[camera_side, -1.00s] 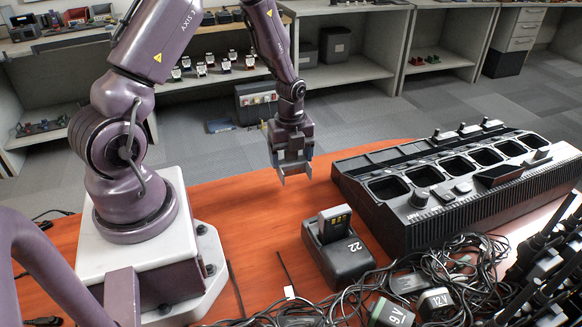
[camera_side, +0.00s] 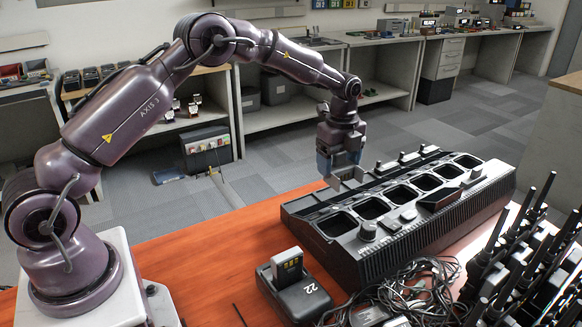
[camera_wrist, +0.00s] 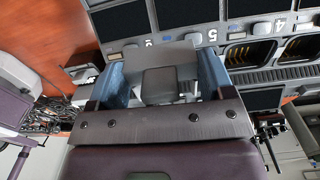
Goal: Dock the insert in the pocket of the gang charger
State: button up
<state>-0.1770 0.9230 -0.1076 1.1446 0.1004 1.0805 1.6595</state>
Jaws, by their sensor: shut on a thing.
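The gang charger (camera_side: 400,232) is a long black unit on the orange table, with a row of several open pockets along its top. My gripper (camera_side: 342,170) is above its back left edge, fingers down. In the wrist view, my blue-grey fingers (camera_wrist: 158,78) are shut on a grey insert (camera_wrist: 165,84), which lies across between them. The insert's lower end (camera_side: 347,184) shows below the fingers in the side view, apart from the pockets as far as I can see. The wrist view shows the charger (camera_wrist: 280,75) beyond, with numbered positions and gold contacts inside two pockets.
A small black charger marked 22 (camera_side: 304,297) holds a grey battery (camera_side: 287,266) at the front. Tangled cables (camera_side: 415,290) and upright radios with antennas (camera_side: 510,255) lie to the right of it. The orange table (camera_side: 200,255) is clear on the left.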

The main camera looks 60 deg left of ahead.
jog(key=w+d+r, duration=0.1)
jog(key=w+d, duration=0.3)
jog(key=d, duration=0.2)
jog(key=shift+r, duration=0.4)
jog(key=shift+f, duration=0.1)
jog(key=shift+f, duration=2.8)
jog(key=shift+f, duration=1.7)
jog(key=o, duration=0.9)
jog(key=shift+f, duration=0.1)
notch_tip(320, 180, up, 13)
jog(key=shift+r, duration=0.1)
